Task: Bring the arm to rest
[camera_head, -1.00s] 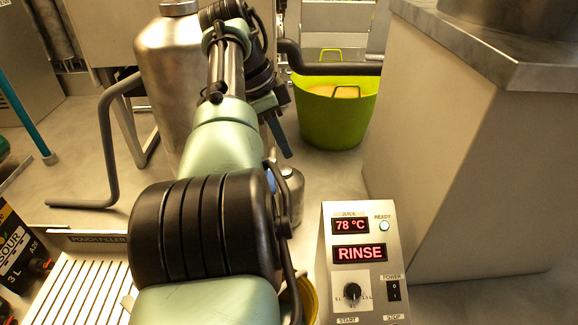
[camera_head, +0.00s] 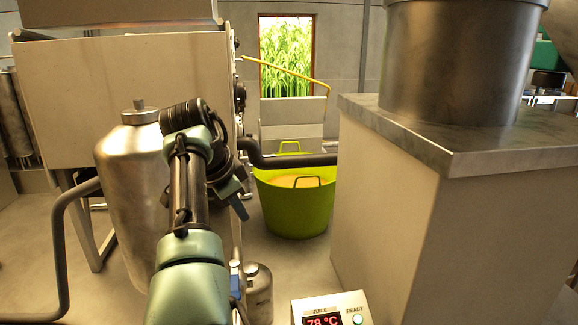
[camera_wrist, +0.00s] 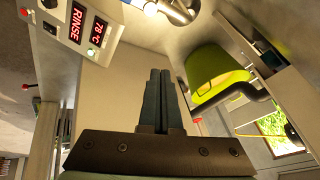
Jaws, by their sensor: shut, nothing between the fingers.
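My gripper (camera_wrist: 161,88) is shut and empty in the wrist view, its two dark fingers side by side. In the head view my gripper (camera_head: 240,209) shows at the end of my raised arm, its fingertips pointing down and to the right. It is held in the air, with nothing touching the fingers. From the head view it lies in front of the green tub (camera_head: 297,208), to its left. My arm covers part of the steel tank behind it.
A steel tank (camera_head: 135,190) stands left of my arm. A control box (camera_head: 331,311) reading 78 °C is at the bottom; it also shows in the wrist view (camera_wrist: 83,30). A large cabinet (camera_head: 385,215) with a metal top stands right. A dark pipe (camera_head: 290,160) runs behind my gripper.

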